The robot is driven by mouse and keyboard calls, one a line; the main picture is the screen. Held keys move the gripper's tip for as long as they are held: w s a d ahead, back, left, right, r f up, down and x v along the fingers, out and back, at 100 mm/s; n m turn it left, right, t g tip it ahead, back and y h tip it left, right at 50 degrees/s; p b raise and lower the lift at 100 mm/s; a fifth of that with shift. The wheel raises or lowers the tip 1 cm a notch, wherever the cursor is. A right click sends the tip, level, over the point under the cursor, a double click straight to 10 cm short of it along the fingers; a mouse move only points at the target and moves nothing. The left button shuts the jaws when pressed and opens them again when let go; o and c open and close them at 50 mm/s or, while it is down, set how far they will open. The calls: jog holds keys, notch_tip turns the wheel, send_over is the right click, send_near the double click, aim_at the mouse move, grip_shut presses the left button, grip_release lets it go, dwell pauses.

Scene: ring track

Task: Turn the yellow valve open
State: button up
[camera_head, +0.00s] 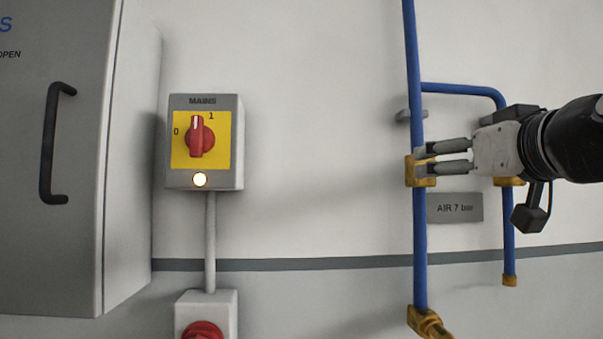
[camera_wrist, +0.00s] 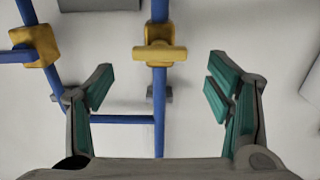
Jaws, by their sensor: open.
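The yellow valve (camera_head: 413,174) sits on the tall vertical blue pipe, partly hidden by my fingers in the head view. In the wrist view the valve (camera_wrist: 160,53) shows its bar handle lying crosswise to the pipe. My gripper (camera_head: 425,160) reaches in from the right, its fingertips in front of or beside the valve. In the wrist view my gripper (camera_wrist: 160,75) is open and empty, with one finger on each side of the pipe and clear gaps to the valve. Contact with the valve is not visible.
A second yellow fitting (camera_wrist: 36,46) sits on the neighbouring pipe. A blue branch pipe (camera_head: 460,88) joins the two pipes. An "AIR 7 bar" plate (camera_head: 455,207) is on the wall. Farther left are the MAINS switch box (camera_head: 236,140) and a grey cabinet (camera_head: 80,200). Bare wall lies between.

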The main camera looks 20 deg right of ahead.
jog(key=x, duration=0.4)
jog(key=shift+w+d, duration=0.1)
jog(key=shift+w, duration=0.3)
jog(key=shift+b, duration=0.3)
jog(key=c, duration=1.2)
